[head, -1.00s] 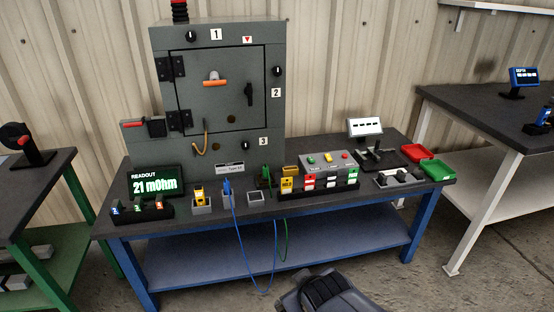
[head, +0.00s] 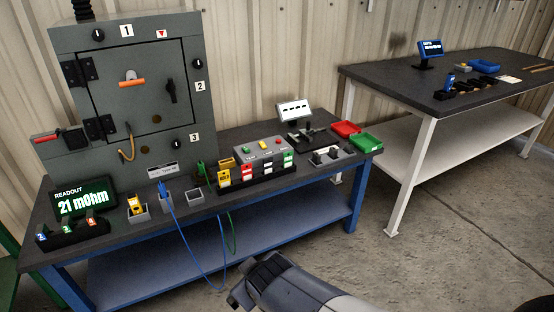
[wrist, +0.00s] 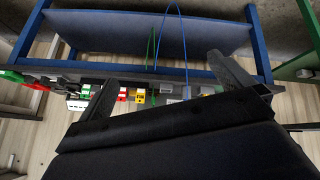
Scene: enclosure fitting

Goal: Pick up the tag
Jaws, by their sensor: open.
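I cannot tell which one is the tag meant. My gripper (head: 258,281) is at the bottom of the head view, in front of the bench and apart from the rack. In the wrist view my gripper (wrist: 165,78) is open, with nothing seen between its fingers. The bench and the yellow tag (wrist: 140,97) look upside down there, and the tags are small and partly hidden.
A grey enclosure (head: 140,90) stands on the bench (head: 120,245). Blue and green cables (head: 212,285) hang over its front edge. A readout (head: 82,201) and small holders are at left, red and green trays (head: 366,143) at right. Floor is clear between the bench and the white-legged table (head: 405,160).

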